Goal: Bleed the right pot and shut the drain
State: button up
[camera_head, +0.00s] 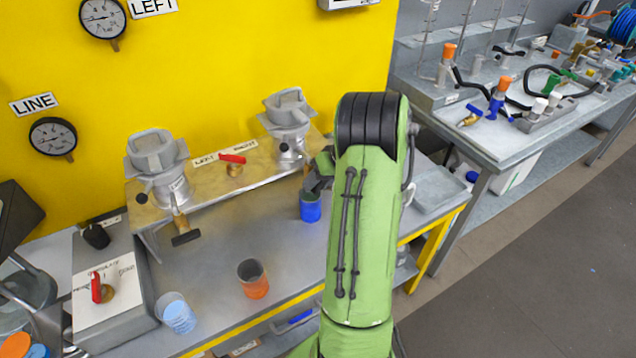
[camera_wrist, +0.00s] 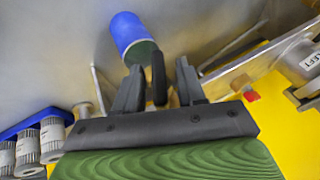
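The right pot (camera_head: 287,120) is a grey cast housing on the ledge before the yellow wall; its lower part is partly hidden by my arm. A blue cup (camera_head: 310,206) stands below it on the bench and also shows in the wrist view (camera_wrist: 132,36). My gripper (camera_wrist: 158,72) is open, its fingers on either side of a dark upright bar (camera_wrist: 158,85), with gaps showing. The bar looks like the drain handle, but I cannot be sure. In the head view my gripper (camera_head: 320,176) is mostly hidden. A red-handled valve (camera_head: 233,160) sits between the LEFT and RIGHT labels.
The left pot (camera_head: 155,165) has a drain with a dark handle (camera_head: 186,238). An orange cup (camera_head: 253,280) and a light blue cup (camera_head: 176,313) stand on the bench. A panel with a red lever (camera_head: 102,287) is at left. A second bench (camera_head: 480,140) stands at right.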

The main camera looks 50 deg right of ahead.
grip_shut()
jog(key=h+b, duration=0.1)
jog(key=b, duration=0.1)
jog(key=h+b, duration=0.1)
jog(key=b, duration=0.1)
jog(key=shift+w+a+f+n+g, duration=0.15)
jog(key=shift+f+n+g, duration=0.15)
jog(key=shift+g, duration=0.1)
jog(key=shift+r+h+b, duration=0.15)
jog(key=shift+h+b, duration=0.75)
jog(key=shift+b, duration=0.2)
jog(key=shift+r, duration=0.15)
grip_release()
jog(key=shift+r, duration=0.15)
